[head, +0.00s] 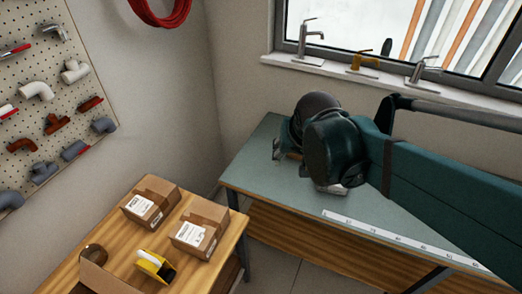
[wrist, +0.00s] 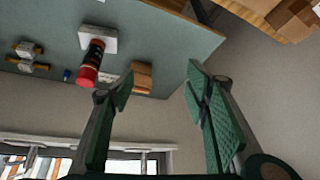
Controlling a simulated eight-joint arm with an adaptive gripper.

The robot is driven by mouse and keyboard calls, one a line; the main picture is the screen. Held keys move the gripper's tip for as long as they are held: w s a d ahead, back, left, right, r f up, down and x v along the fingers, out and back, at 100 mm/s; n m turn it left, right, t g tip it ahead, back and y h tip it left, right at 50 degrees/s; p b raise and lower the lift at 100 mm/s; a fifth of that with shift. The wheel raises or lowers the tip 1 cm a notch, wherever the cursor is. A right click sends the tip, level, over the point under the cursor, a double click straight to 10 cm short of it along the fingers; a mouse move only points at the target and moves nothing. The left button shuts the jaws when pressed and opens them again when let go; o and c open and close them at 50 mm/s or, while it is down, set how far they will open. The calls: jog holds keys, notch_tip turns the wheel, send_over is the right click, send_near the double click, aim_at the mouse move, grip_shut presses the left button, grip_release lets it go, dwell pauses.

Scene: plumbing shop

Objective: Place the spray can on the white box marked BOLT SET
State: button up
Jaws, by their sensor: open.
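In the wrist view the spray can (wrist: 94,58), dark with a red cap, is at the upper left. Its base overlaps a white box (wrist: 110,38), and it appears to stand upright on it; the picture is turned so the cap points down. No lettering on the box is readable. My gripper (wrist: 160,82) is open and empty, its green-padded fingers wide apart. The can is outside the fingers, left of the left one, not touching. In the head view my arm hides the can; a whitish edge (head: 331,188) shows below it, possibly the box.
A tan block (wrist: 142,76) lies on the grey-green bench (head: 255,158) beside the can, with small fittings (wrist: 27,48) farther left. A ruler strip (head: 395,238) runs along the bench's front edge. The wooden table (head: 215,270) holds cartons (head: 200,228) and a tape dispenser (head: 153,265). Taps line the windowsill.

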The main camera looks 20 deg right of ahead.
jog(key=s+a+r+n+t+y, duration=0.1)
jog(key=s+a+n, duration=0.3)
jog(key=s+a, duration=0.2)
jog(key=shift+a+r+n+y, duration=0.25)
jog(key=shift+a+n+y, duration=0.15)
jog(key=shift+a, duration=0.8)
